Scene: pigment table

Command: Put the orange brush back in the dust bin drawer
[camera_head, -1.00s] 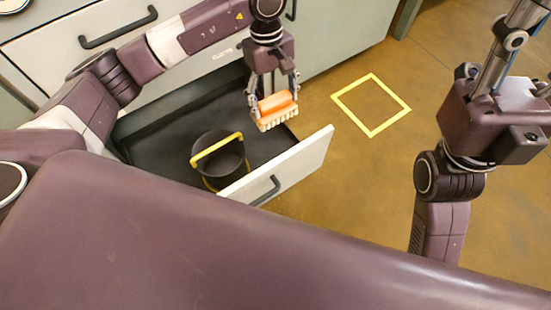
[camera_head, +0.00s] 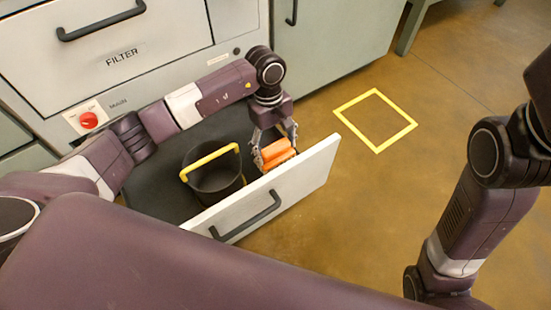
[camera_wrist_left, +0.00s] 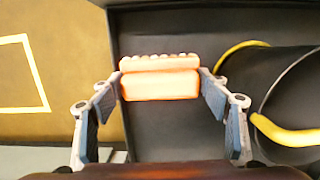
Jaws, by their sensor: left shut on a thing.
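The orange brush (camera_head: 277,152) is held between the fingers of my left gripper (camera_head: 272,146), in the right part of the open drawer (camera_head: 262,192), close to its front panel. In the left wrist view the brush (camera_wrist_left: 160,80) spans the gap between both fingertips (camera_wrist_left: 160,88), its pale bristles facing away from the gripper. Dark drawer floor shows behind it; I cannot tell whether the brush touches that floor. My right gripper is out of the head view; only my right arm shows at the right.
A black bucket with a yellow handle (camera_head: 211,160) stands in the drawer left of the brush. The cabinet front labelled FILTER (camera_head: 120,75) has a red knob (camera_head: 88,120). A yellow square outline (camera_head: 345,118) marks clear floor at the right.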

